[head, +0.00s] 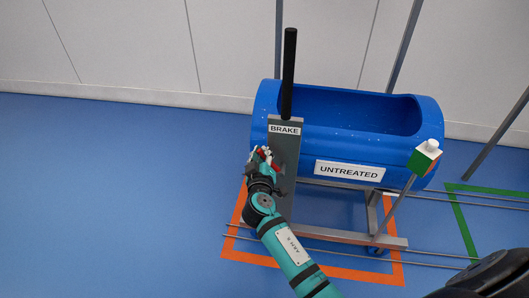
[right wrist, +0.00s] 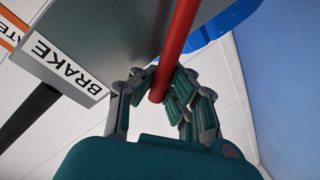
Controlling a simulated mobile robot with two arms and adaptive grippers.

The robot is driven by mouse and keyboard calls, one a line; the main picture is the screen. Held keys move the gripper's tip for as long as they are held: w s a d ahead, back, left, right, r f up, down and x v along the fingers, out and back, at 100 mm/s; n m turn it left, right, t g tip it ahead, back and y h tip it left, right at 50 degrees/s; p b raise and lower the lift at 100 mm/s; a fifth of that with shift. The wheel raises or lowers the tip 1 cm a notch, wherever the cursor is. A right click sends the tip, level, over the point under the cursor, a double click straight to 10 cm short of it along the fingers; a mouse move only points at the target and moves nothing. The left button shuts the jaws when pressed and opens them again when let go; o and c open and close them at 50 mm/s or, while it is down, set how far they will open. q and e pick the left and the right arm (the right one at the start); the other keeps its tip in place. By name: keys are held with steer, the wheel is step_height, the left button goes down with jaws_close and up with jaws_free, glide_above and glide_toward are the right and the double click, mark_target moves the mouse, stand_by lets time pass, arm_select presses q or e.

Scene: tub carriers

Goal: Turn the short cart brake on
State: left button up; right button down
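The cart carries a blue tub (head: 350,108) labelled UNTREATED on a grey frame. At its left end stands a grey brake plate (head: 283,158) with a BRAKE label (head: 284,130); the label also shows in the right wrist view (right wrist: 68,68). A black bar (head: 289,70) rises above the plate. A red brake lever (right wrist: 180,42) runs down between the fingers of my right gripper (right wrist: 165,88). The fingers close around its lower end, with pads against it. In the head view my right gripper (head: 262,160) is in front of the plate. My left gripper is not in view.
A green box with a white top (head: 426,155) sits on a post at the cart's right. Orange floor tape (head: 345,272) surrounds the cart's base, with green tape (head: 460,222) farther right. Thin rails run along the floor. The blue floor at left is clear.

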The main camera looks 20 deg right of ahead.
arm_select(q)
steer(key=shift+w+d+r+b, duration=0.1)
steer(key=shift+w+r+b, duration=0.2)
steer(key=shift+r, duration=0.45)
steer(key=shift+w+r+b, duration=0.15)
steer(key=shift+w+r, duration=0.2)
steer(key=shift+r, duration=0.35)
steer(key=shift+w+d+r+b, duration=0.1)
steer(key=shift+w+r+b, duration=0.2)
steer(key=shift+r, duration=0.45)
arm_select(e)
steer(key=w+a+f+n+g, duration=0.1)
steer(key=a+f+n, duration=0.2)
steer(key=f+n, duration=0.2)
steer(key=shift+w+n+h, duration=0.25)
steer(key=shift+n+h, duration=0.05)
steer(key=shift+h, duration=0.1)
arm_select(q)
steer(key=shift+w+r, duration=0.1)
arm_select(e)
steer(key=shift+a, duration=0.15)
steer(key=c, duration=1.3)
jaws_free()
steer(key=shift+a+r, duration=0.1)
steer(key=shift+r, duration=0.15)
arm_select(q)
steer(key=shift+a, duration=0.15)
arm_select(e)
steer(key=shift+r, duration=0.1)
